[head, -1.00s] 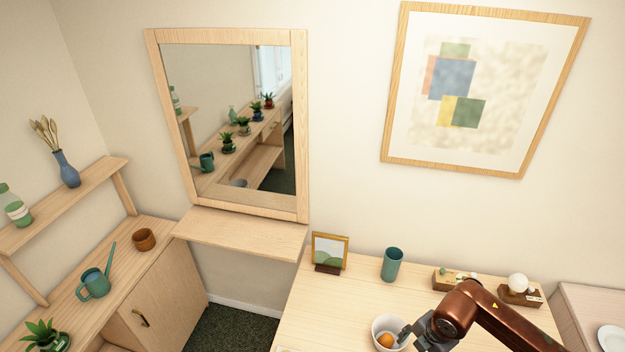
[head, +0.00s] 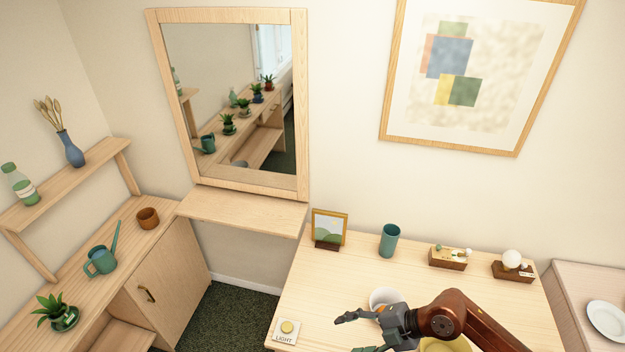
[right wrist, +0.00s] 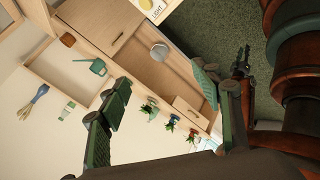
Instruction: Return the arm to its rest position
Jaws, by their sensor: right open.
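My right arm comes in from the lower right of the head view over the wooden table (head: 310,290). Its gripper (head: 358,333) points left, in front of a white bowl (head: 382,297) that it partly covers. In the right wrist view the two green fingers (right wrist: 158,95) stand wide apart with nothing between them. An orange item shows only as a sliver in the bowl.
A light button plate (head: 286,331) lies at the table's front left. A picture frame (head: 329,228), a teal cup (head: 389,240) and two wooden blocks stand along the back. A yellow dish (head: 446,344) shows under my arm.

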